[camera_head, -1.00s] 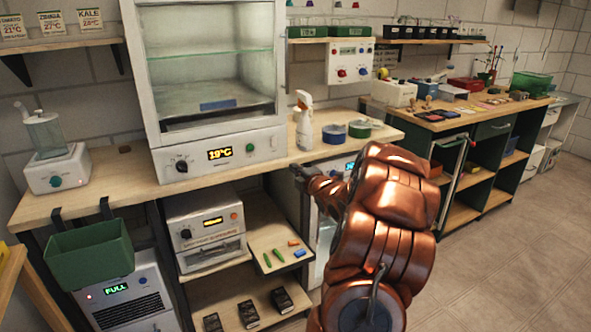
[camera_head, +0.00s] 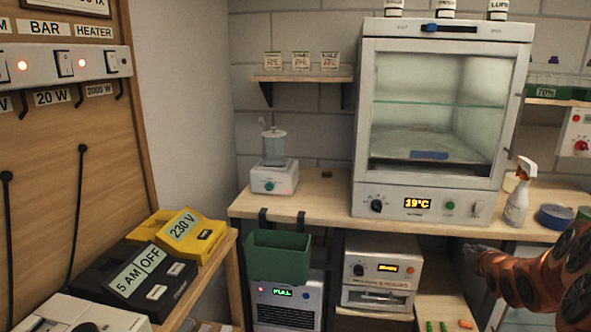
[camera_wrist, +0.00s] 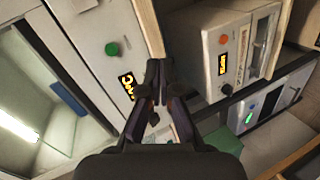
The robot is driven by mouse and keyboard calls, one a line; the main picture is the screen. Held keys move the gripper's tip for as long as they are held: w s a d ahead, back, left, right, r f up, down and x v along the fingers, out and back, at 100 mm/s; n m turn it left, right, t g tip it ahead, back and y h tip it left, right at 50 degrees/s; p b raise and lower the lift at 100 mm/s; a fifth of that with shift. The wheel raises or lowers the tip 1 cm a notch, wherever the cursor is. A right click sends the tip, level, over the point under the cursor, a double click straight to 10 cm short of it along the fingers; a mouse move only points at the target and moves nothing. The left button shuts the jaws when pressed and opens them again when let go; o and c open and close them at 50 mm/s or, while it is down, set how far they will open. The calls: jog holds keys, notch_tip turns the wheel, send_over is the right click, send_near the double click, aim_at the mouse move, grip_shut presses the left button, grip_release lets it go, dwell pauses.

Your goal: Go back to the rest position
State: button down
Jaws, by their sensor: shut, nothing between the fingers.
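My gripper (camera_wrist: 155,75) is shut and empty in the wrist view, its two dark fingers meeting at the tips. In the head view my gripper (camera_head: 472,250) shows small and dark at the end of my copper-coloured arm, at the lower right. It is in front of the wooden bench, below the white cabinet with the 19°C display (camera_head: 420,205). The fingertips are too small to make out there. The wrist view shows the cabinet's control panel (camera_wrist: 95,45) on the left and the small oven (camera_wrist: 228,60) on the right.
A spray bottle (camera_head: 517,195) and a blue tub (camera_head: 556,216) stand on the bench (camera_head: 325,195) near my arm. A green bin (camera_head: 278,258) hangs at the bench's front edge. Black and yellow boxes (camera_head: 190,240) sit on a wooden stand at the left, beside a switch panel (camera_head: 75,66).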

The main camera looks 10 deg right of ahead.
jog(key=s+a+f+m+g+y, duration=0.1)
jog(key=s+a+m+g, duration=0.2)
jog(key=a, duration=0.5)
jog(key=s+a+f+m+g+y, duration=0.1)
jog(key=s+a+g, duration=0.1)
jog(key=s+a, duration=0.45)
jog(key=s+a+f+m+g+y, duration=0.1)
jog(key=s+a+f+m+g, duration=0.2)
jog(key=a, duration=0.5)
jog(key=s+a+r+m+g+y, duration=0.1)
jog(key=s+a+g, duration=0.2)
jog(key=s+a, duration=0.45)
jog(key=s+a+m+g, duration=0.2)
jog(key=s+a, duration=0.2)
jog(key=s, duration=0.7)
jog(key=s+a+r+m+g+y, duration=0.1)
jog(key=s+a+g, duration=0.3)
jog(key=s, duration=0.6)
notch_tip(320, 180, up, 14)
jog(key=w+a+t+p, duration=0.1)
jog(key=t+p, duration=0.1)
jog(key=p, duration=1.1)
jog(key=shift+a+f, duration=0.15)
jog(key=shift+w, duration=0.1)
